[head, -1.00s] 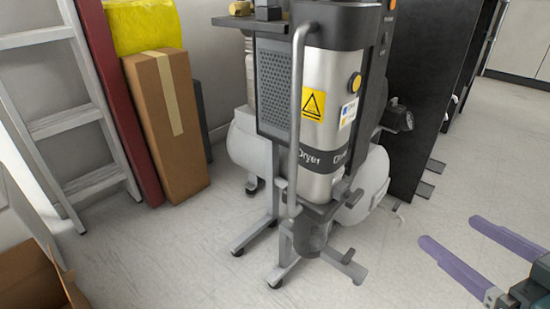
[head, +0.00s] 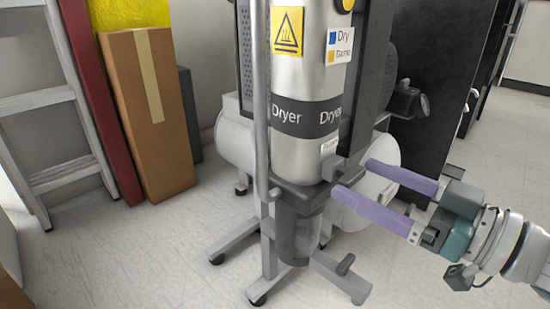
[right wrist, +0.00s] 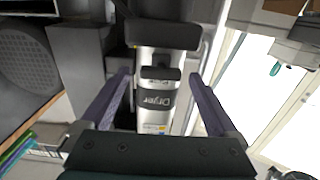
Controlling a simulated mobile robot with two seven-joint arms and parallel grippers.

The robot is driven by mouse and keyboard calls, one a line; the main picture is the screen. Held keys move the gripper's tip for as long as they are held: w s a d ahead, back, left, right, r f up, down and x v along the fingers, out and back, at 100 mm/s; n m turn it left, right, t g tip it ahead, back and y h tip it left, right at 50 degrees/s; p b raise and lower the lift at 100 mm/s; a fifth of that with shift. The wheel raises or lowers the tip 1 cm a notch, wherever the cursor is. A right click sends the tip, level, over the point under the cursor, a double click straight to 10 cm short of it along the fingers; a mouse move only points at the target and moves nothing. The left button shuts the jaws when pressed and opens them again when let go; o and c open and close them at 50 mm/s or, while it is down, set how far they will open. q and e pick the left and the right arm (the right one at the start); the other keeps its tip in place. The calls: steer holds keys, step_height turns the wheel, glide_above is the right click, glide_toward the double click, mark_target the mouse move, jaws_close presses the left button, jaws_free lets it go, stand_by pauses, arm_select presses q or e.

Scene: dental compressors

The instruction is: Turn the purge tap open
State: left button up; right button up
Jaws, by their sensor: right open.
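The dryer (head: 308,80) is an upright silver cylinder with a black label band, on a grey wheeled stand. A dark bracket and a dark bowl (head: 305,235) sit under it. A small dark lever (head: 345,264) shows low at the right of the bowl; it may be the purge tap, but I cannot tell for certain. My right gripper (head: 352,178) is open, its purple fingers pointing left at the bracket, above the lever. In the right wrist view the dryer (right wrist: 157,100) appears upside down between the spread fingers, with nothing gripped. My left gripper is out of view.
A dark cabinet (head: 445,60) with a protruding black fitting (head: 406,100) stands right. A cardboard box (head: 150,115) and ladder (head: 45,95) are left. The front right floor is mostly clear.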

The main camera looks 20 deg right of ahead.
steer(key=shift+w+a, duration=0.35)
steer(key=shift+w, duration=0.15)
steer(key=c, duration=1.4)
